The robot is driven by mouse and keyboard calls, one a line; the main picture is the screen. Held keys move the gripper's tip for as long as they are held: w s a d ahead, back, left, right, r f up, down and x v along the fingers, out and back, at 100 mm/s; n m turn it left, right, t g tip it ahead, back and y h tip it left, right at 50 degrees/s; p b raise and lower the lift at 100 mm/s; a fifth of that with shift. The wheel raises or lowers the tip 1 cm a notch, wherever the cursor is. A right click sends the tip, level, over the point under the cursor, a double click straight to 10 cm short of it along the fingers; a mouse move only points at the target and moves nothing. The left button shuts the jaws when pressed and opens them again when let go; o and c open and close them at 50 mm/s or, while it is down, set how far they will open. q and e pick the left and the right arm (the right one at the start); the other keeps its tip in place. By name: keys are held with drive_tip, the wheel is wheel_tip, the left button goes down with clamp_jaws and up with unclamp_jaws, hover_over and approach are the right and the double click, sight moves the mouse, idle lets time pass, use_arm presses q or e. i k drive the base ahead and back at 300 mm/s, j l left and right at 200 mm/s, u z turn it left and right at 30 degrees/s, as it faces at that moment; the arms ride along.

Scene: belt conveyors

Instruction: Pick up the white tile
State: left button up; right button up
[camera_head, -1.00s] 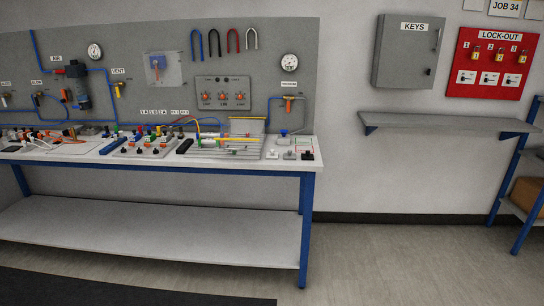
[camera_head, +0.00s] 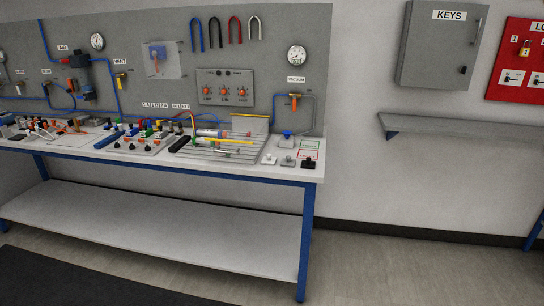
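A small white tile-like piece (camera_head: 269,159) lies on the workbench top near its front right corner. A grey piece (camera_head: 288,161) and a black piece (camera_head: 309,163) lie in a row to its right. They are too small to make out in detail. Neither of my grippers is in view.
The workbench (camera_head: 312,175) has blue legs and a lower shelf (camera_head: 160,225). A slatted rack (camera_head: 215,150) with coloured parts stands left of the white piece, and a blue-topped item (camera_head: 287,134) stands behind it. The floor (camera_head: 400,270) right of the bench is clear.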

sight(267, 160)
drive_tip(key=i+l+u, duration=0.1)
drive_tip(key=l, duration=0.25)
drive_tip(key=i+l, duration=0.25)
drive_tip(key=i+l+u, duration=0.15)
drive_tip(key=l, duration=0.25)
drive_tip(key=i+l+u, duration=0.1)
drive_tip(key=l, duration=0.25)
drive_tip(key=i+l, duration=0.25)
drive_tip(key=l, duration=0.15)
drive_tip(key=i+l+u, duration=0.15)
drive_tip(key=l, duration=0.2)
